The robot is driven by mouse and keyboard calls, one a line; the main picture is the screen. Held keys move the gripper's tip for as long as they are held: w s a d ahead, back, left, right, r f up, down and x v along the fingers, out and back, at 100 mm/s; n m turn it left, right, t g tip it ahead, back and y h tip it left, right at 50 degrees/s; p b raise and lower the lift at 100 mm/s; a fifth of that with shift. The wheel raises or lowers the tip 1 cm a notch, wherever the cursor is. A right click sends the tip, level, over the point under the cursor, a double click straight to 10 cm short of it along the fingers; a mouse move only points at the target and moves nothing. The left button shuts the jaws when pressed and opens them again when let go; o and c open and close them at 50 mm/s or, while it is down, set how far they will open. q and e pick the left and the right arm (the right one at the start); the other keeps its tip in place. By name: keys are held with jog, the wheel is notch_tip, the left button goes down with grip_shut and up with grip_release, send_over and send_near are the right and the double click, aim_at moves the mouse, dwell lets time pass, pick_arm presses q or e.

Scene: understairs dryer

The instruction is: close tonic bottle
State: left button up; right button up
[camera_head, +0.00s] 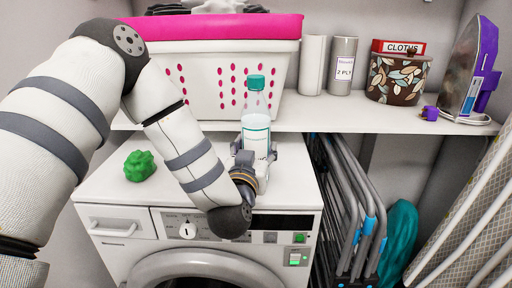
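The tonic bottle (257,105) is clear with a white and teal label and stands upright above the white dryer top, in front of the shelf edge. A teal cap (256,82) sits on its neck; I cannot tell how tight it is. My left gripper (255,150) comes from the front, with its fingers on both sides of the bottle's lower body, seemingly touching it. The bottle's base is hidden behind the gripper. My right gripper is not in view.
A green crumpled lump (140,166) lies on the dryer top (105,190) at left. Behind, a shelf (345,117) holds a white and pink basket (190,75), canisters (342,65), a patterned pot (397,80) and an iron (462,75). Folded racks (350,200) stand right of the dryer.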

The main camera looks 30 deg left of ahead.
pick_arm(q)
jog(key=o, duration=0.4)
jog(key=shift+c, duration=0.2)
jog(key=shift+r, duration=0.15)
jog(key=shift+s+d+r, duration=0.1)
jog(key=shift+s+d, duration=0.05)
jog(key=shift+s, duration=0.2)
jog(key=p+v, duration=0.1)
jog(key=v, duration=1)
jog(key=shift+s, duration=0.15)
